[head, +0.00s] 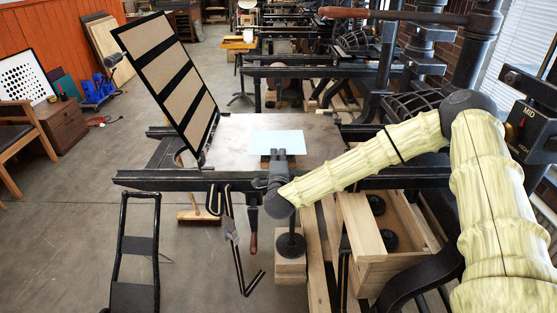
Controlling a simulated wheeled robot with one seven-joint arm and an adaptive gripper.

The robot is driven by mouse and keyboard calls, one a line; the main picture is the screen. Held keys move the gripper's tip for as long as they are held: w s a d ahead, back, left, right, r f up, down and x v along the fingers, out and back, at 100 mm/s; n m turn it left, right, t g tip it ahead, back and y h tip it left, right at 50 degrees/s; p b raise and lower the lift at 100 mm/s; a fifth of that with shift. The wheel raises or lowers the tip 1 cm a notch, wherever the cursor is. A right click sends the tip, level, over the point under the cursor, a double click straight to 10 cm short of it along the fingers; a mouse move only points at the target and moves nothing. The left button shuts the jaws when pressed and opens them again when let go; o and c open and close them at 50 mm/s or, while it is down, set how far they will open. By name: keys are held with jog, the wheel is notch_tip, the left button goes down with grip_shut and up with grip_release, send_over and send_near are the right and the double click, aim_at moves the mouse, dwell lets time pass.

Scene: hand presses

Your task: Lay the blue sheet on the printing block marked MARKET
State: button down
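The light blue sheet (277,139) shows over the middle of the press bed (235,135). It looks flat and level. My gripper (280,155) is at the sheet's near edge and overlaps it in the picture. Its fingers are too small and dark to show whether they are open or shut, or whether they hold the sheet. A thin brown strip (265,158) shows just below the sheet's near edge and may be part of a block. Most of it is hidden by the sheet and gripper. I see no MARKET lettering.
A hinged frame with tan panels (172,75) stands tilted up at the bed's left. A dark rail (190,180) runs along the front. A wooden drawer box (390,235) is at right. Other presses stand behind. Floor at left is partly clear.

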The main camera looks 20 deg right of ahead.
jog(key=shift+w+d+r, duration=0.2)
jog(key=shift+w+r, duration=0.05)
jog(key=shift+w, duration=0.15)
notch_tip(320, 180, down, 7)
jog(key=b, duration=0.3)
jog(key=shift+r, duration=0.15)
dwell(0.6)
jog(key=c, duration=1.4)
grip_release()
jog(key=shift+v, duration=3)
